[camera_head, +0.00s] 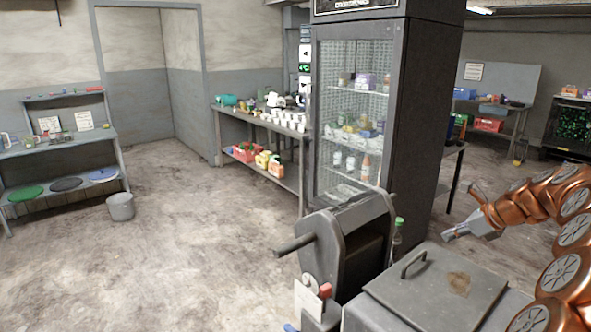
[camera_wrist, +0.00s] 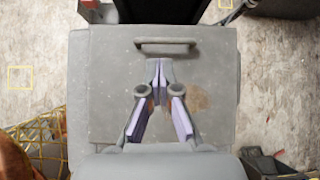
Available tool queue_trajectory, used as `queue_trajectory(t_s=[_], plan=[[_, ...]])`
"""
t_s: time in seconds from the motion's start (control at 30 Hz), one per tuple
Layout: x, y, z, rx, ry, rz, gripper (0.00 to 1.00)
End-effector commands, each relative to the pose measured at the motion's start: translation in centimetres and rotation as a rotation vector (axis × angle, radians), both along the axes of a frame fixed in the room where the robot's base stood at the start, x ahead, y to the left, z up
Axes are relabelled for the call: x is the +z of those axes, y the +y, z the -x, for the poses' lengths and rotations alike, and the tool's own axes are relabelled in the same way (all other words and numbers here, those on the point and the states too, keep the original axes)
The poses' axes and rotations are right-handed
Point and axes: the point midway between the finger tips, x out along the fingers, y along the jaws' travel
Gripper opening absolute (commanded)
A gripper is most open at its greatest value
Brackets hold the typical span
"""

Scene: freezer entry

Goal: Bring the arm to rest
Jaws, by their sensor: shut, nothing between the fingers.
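My copper-coloured arm reaches in from the right of the head view. My gripper (camera_head: 452,233) is shut and empty, held in the air above a grey box with a flat lid (camera_head: 440,290). In the wrist view my gripper (camera_wrist: 158,66) shows with its fingertips together over the lid (camera_wrist: 110,90), near the lid's bar handle (camera_wrist: 165,43). The lid lies closed and has a brown rust stain. I cannot tell the exact height of the gripper above it.
A dark grey machine with a crank handle (camera_head: 295,244) stands left of the lidded box. A glass-door fridge (camera_head: 349,120) stands behind, with a bottle (camera_head: 398,235) near its foot. A bucket (camera_head: 120,207) stands by the left shelf. The floor (camera_head: 190,250) at centre left is clear. A yellow wire basket (camera_wrist: 40,140) shows in the wrist view.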

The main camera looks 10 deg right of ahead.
Motion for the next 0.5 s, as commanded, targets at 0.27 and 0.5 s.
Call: queue_trajectory(t_s=[0.27,0.5], plan=[[2.0,12.3,2.5,0.429,-0.04,0.179,0.0],[2.3,21.9,8.1,0.854,-0.081,0.353,0.0]])
